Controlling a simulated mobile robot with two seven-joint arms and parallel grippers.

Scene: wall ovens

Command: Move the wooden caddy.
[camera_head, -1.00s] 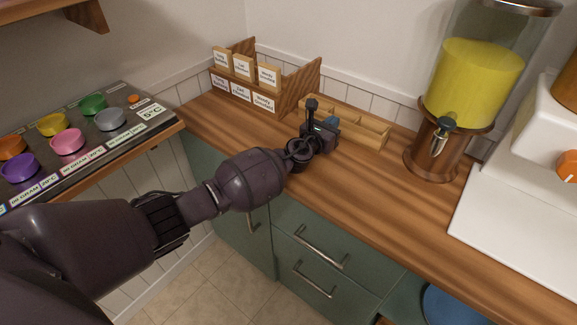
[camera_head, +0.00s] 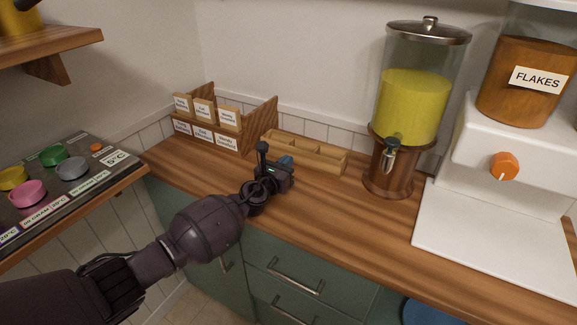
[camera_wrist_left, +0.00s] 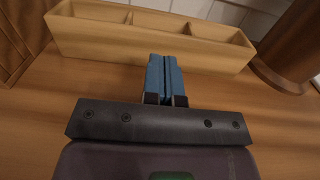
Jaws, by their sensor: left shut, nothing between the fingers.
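The wooden caddy (camera_head: 325,164) is a light, open box with three compartments, standing on the wooden counter near the back wall. It also shows across the top of the left wrist view (camera_wrist_left: 100,46). My left gripper (camera_head: 287,162) is just in front of the caddy, toward its left half. Its blue fingers (camera_wrist_left: 166,78) are together with nothing between them. In the left wrist view their tips overlap the lower edge of the caddy's front wall; I cannot tell whether they touch it. My right gripper is not in view.
A labelled wooden rack (camera_head: 212,140) stands left of the caddy. A dispenser with yellow liquid (camera_head: 413,105) stands close on its right, then a white flakes dispenser (camera_head: 500,200). The counter (camera_head: 340,225) in front is clear. A shelf (camera_head: 50,43) hangs at the upper left.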

